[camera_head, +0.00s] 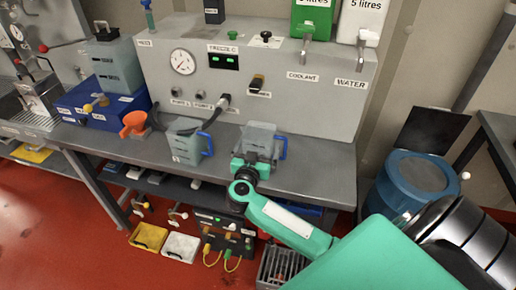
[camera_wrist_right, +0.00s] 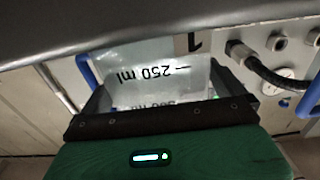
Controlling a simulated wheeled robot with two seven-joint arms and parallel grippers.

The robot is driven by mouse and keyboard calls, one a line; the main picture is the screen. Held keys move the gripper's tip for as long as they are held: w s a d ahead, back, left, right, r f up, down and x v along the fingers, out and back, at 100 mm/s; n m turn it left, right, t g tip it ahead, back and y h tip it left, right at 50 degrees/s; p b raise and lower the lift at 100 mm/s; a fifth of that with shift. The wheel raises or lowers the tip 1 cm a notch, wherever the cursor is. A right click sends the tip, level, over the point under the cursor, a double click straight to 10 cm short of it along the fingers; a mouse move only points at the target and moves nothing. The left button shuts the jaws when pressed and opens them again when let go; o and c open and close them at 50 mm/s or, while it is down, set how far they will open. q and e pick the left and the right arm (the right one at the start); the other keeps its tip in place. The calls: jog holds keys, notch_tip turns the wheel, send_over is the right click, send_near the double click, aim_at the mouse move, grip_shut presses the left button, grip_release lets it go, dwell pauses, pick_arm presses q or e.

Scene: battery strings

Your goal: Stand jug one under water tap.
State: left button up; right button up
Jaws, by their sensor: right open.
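A clear jug with a blue handle (camera_head: 262,136) stands on the bench. My right gripper (camera_head: 251,160) is at its front, with open fingers on either side of it. In the right wrist view this jug (camera_wrist_right: 150,75) lies between the fingers of my gripper (camera_wrist_right: 165,105), with a "250 ml" mark and what looks like a "1". Contact with the fingers cannot be told. A second clear jug (camera_head: 184,146) with a blue handle stands to the left. The water tap (camera_head: 362,45) is under the white tank, above the WATER label, to the right of and higher than both jugs. My left gripper is out of view.
The coolant tap (camera_head: 305,46) hangs under the green tank, left of the water tap. The grey panel (camera_head: 270,98) rises behind the jugs. An orange funnel (camera_head: 133,124) stands at the left. The bench (camera_head: 325,178) is clear right of the held-around jug. A blue drum (camera_head: 415,180) stands beyond it.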

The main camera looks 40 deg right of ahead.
jog(key=b+v, duration=0.1)
jog(key=v, duration=1.1)
jog(key=shift+r, duration=0.15)
